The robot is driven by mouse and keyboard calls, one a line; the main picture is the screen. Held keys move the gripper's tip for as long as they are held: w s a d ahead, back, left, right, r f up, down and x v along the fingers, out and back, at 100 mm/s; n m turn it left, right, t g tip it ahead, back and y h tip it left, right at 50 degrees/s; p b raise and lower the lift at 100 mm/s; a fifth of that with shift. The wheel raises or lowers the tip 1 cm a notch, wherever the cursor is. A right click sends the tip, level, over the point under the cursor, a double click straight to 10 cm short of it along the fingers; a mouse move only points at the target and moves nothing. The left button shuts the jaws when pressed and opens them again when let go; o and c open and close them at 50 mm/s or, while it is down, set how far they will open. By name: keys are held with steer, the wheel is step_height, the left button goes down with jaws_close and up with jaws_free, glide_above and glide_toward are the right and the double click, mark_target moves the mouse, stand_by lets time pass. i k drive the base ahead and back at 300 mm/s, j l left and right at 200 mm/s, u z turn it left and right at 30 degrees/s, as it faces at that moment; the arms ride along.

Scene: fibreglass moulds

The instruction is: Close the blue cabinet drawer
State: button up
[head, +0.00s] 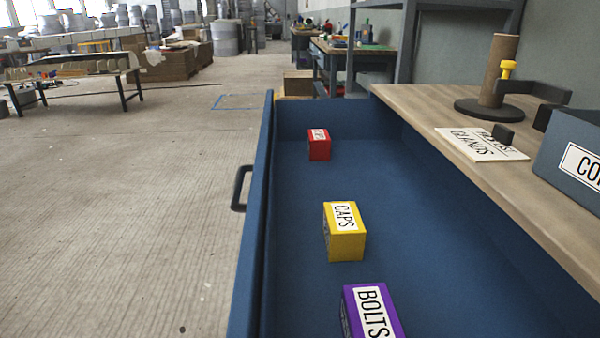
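The blue cabinet drawer (300,255) stands open in the head view, pulled out toward the left from under a wooden top. Its front panel (257,240) runs along the left side, with a dark handle (239,188) on the outer face. Inside lie a red box (319,150), a yellow box labelled CAPS (345,240) and a purple box labelled BOLTS (390,300), spaced in a row. The near end of the drawer is cut off by the picture edge. My gripper is not in view.
Open concrete floor (120,220) lies left of the drawer. Workbenches (360,52) stand farther back.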

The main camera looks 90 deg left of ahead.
mark_target(452, 262)
steer(key=u, duration=0.95)
steer(key=k+u, duration=0.1)
steer(key=u, duration=0.8)
steer(key=k+u, duration=0.1)
steer(key=u, duration=0.35)
steer(key=j+u, duration=0.1)
steer(key=u, duration=0.85)
